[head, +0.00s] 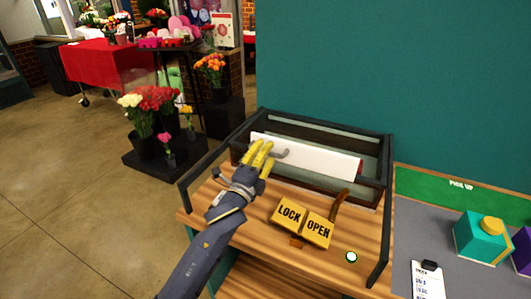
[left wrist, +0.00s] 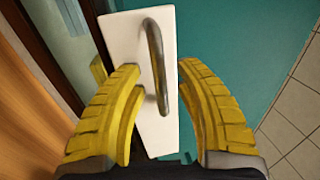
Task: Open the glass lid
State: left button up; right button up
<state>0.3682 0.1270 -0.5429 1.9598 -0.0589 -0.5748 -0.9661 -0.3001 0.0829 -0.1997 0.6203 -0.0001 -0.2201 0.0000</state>
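A dark-framed glass case (head: 385,150) stands at the back of the wooden counter. A long white panel (head: 325,157) with a metal bar handle (head: 283,153) lies across it; I cannot tell whether this panel is part of the glass lid. My left gripper (head: 259,155) is at the handle's left end in the head view. In the left wrist view, its yellow fingers (left wrist: 158,105) are open, with the white panel (left wrist: 128,55) and upright handle (left wrist: 157,65) showing between them. Neither finger visibly grips the handle. My right gripper is not in view.
Yellow LOCK (head: 289,213) and OPEN (head: 317,230) plates sit on the counter below a brown lever (head: 339,207). A green-ringed white button (head: 351,257) is to their right. A teal box (head: 478,240) and clipboard (head: 428,283) lie on the grey surface at right.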

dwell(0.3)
pick_arm(q)
grip_shut()
dwell(0.4)
